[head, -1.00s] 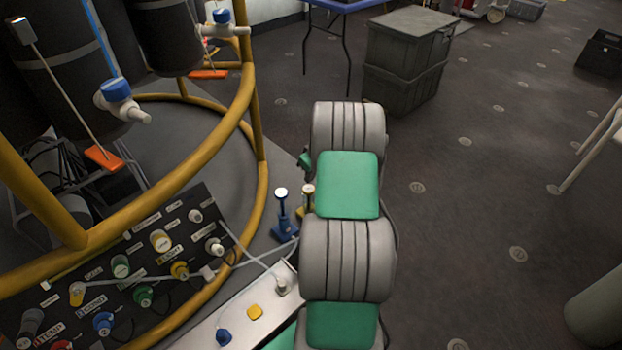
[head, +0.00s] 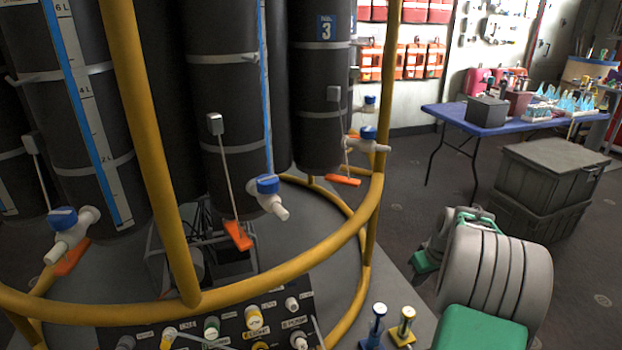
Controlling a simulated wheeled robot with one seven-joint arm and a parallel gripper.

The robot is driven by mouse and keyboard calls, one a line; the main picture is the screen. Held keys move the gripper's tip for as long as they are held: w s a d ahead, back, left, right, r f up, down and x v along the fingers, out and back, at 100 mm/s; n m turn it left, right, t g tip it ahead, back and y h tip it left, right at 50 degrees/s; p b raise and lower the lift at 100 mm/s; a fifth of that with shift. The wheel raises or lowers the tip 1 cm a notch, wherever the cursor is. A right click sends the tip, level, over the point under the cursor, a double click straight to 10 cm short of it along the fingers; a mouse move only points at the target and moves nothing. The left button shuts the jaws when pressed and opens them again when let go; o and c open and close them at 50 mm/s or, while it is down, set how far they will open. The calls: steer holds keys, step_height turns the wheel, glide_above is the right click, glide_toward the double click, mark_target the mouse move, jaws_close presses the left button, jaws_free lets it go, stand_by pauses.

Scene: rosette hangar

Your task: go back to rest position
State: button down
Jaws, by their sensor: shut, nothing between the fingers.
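My arm, with ribbed grey links and green covers, shows at the lower right of the head view, in front of the grey crates. Its far end points away from me, and the grey link hides what lies beyond it. My gripper's fingers do not show in this view.
A yellow tubular frame (head: 372,190) with tall black bottles (head: 225,100) and blue-handled taps stands close on the left. A black panel (head: 232,325) with coloured knobs is at its foot. Stacked grey crates (head: 545,185) and a blue table (head: 440,110) stand behind my arm.

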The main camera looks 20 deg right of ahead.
steer(key=s+a+r+p, duration=0.2)
steer(key=a+r+p, duration=0.3)
steer(key=a+r, duration=0.6)
steer(key=s+a+r+p, duration=0.2)
steer(key=a+r+p, duration=0.4)
steer(key=a+r, duration=0.5)
steer(key=s+a+r+p, duration=0.4)
steer(key=s+a+p, duration=0.1)
steer(key=s+a, duration=0.6)
steer(key=shift+a+r, duration=0.15)
steer(key=shift+r, duration=0.2)
steer(key=shift+s, duration=0.15)
